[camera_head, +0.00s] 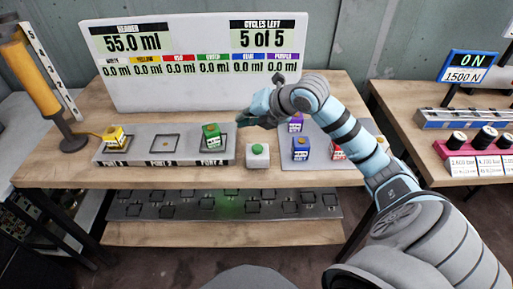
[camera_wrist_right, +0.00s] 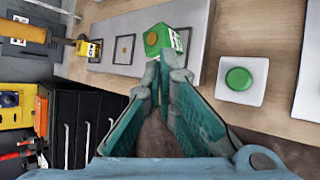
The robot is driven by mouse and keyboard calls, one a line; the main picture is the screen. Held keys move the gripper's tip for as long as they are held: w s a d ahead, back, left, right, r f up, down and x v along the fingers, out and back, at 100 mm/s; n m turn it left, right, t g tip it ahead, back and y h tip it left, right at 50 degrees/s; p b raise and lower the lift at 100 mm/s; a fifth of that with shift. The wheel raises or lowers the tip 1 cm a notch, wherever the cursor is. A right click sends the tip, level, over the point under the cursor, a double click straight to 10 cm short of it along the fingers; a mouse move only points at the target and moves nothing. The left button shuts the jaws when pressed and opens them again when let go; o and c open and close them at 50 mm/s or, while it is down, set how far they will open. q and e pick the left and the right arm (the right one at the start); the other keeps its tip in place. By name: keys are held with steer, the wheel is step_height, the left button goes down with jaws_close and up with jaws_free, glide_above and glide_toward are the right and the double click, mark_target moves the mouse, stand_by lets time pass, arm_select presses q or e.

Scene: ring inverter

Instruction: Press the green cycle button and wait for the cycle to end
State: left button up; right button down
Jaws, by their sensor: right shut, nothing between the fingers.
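The green cycle button (camera_head: 259,150) sits on a small white box on the bench, right of the port strip (camera_head: 190,158). It also shows in the right wrist view (camera_wrist_right: 239,79), right of the fingers. My right gripper (camera_head: 242,121) is shut and empty. In the right wrist view its fingertips (camera_wrist_right: 164,72) are left of the button, close to the green block (camera_wrist_right: 157,39); contact cannot be told. The yellow block (camera_head: 114,136) is in the left port, the middle port is empty, and the green block is at the right port. My left gripper is not in view.
The display board (camera_head: 190,65) reads 55.0 ml, cycles left 5 of 5, and 0.0 ml under each colour. Purple, blue and red blocks stand on a grey tray (camera_head: 318,163) right of the button, partly behind my arm. A yellow cylinder (camera_head: 32,70) stands at left.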

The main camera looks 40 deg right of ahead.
mark_target(260, 146)
steer(key=d+h, duration=0.1)
steer(key=d+m, duration=0.1)
steer(key=d, duration=0.1)
steer(key=d+h, duration=0.1)
steer(key=d, duration=0.1)
steer(key=shift+s+r+g+h, duration=0.3)
steer(key=shift+s+r, duration=0.05)
steer(key=shift+s, duration=0.05)
steer(key=shift+f, duration=0.1)
step_height(260, 146, down, 9)
steer(key=b, duration=0.7)
steer(key=shift+a, duration=0.1)
stand_by(0.5)
steer(key=shift+f+b, duration=0.25)
steer(key=shift+b, duration=0.3)
